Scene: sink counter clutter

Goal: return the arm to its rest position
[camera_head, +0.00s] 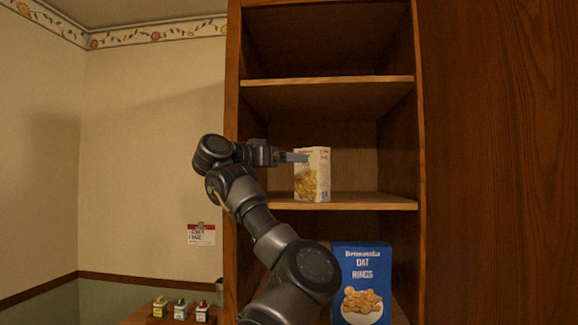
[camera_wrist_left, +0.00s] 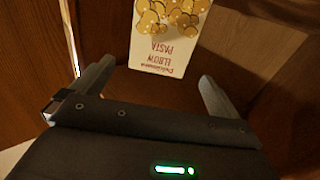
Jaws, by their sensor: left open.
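My left gripper (camera_head: 300,157) reaches into the middle shelf of the wooden cabinet, next to a white pasta box (camera_head: 313,176). The box stands upright near the shelf's front and shows yellow pasta pictures. In the left wrist view, the two fingers of my left gripper (camera_wrist_left: 157,82) are spread apart. The pasta box (camera_wrist_left: 168,38) appears upside down there, beyond the gap between the fingers, with "ELBOW PASTA" lettering. I cannot tell whether a finger touches it. My right gripper is in neither view.
The cabinet has a shelf board (camera_head: 340,203) under the pasta box and another board (camera_head: 326,80) above. A blue oat rings box (camera_head: 362,284) stands below. The cabinet's left side wall (camera_head: 232,120) is close to my arm. Small coloured items (camera_head: 180,309) sit at lower left.

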